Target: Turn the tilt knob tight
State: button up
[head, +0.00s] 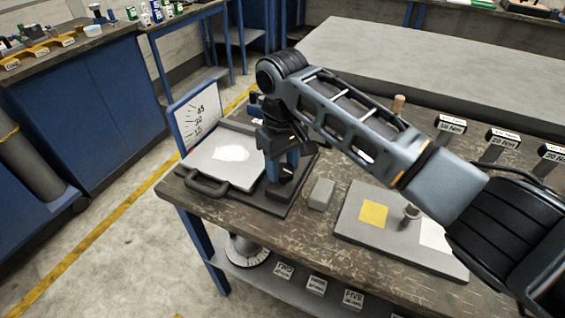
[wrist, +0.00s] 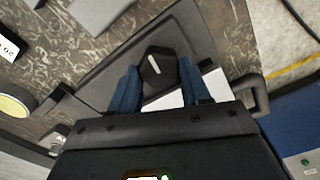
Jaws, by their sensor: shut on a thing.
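The tilt knob is a black knob with a white line on top; it shows in the wrist view (wrist: 157,66) between the fingertips. My gripper (wrist: 158,78) has two blue fingers, one on each side of the knob, and is shut on it. In the head view my gripper (head: 284,172) points down over the right part of a dark base plate (head: 283,204), and its own body hides much of the knob. A dial plate (head: 196,120) marked 45, 30 and 15 stands upright at the back left of the base. A pale tilted panel (head: 222,168) lies beside it.
A grey block (head: 321,194) sits just right of the base. A grey board (head: 357,231) with a yellow square (head: 373,213) and a small post lies further right. Torque labels such as 20 Nm (head: 502,138) stand at the back right. A black handle (head: 205,187) sticks out at the base's front.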

jog(key=shift+r+m+p, duration=0.15)
jog(key=shift+m+p, duration=0.15)
jog(key=shift+p, duration=0.2)
jog(key=m+p, duration=0.2)
jog(key=p, duration=0.1)
jog(key=shift+r+m, duration=0.15)
jog(key=shift+m, duration=0.15)
jog(key=m+p, duration=0.4)
jog(key=shift+d+m, duration=0.1)
jog(key=shift+m, duration=0.2)
jog(key=m, duration=0.2)
jog(key=m+p, duration=0.1)
jog(key=m, duration=0.1)
jog(key=shift+f, duration=0.3)
jog(key=shift+d+m, duration=0.15)
jog(key=shift+m, duration=1.95)
jog(key=shift+w, duration=0.1)
jog(key=o, duration=1.1)
jog(key=shift+c, duration=0.2)
jog(key=shift+r, duration=0.1)
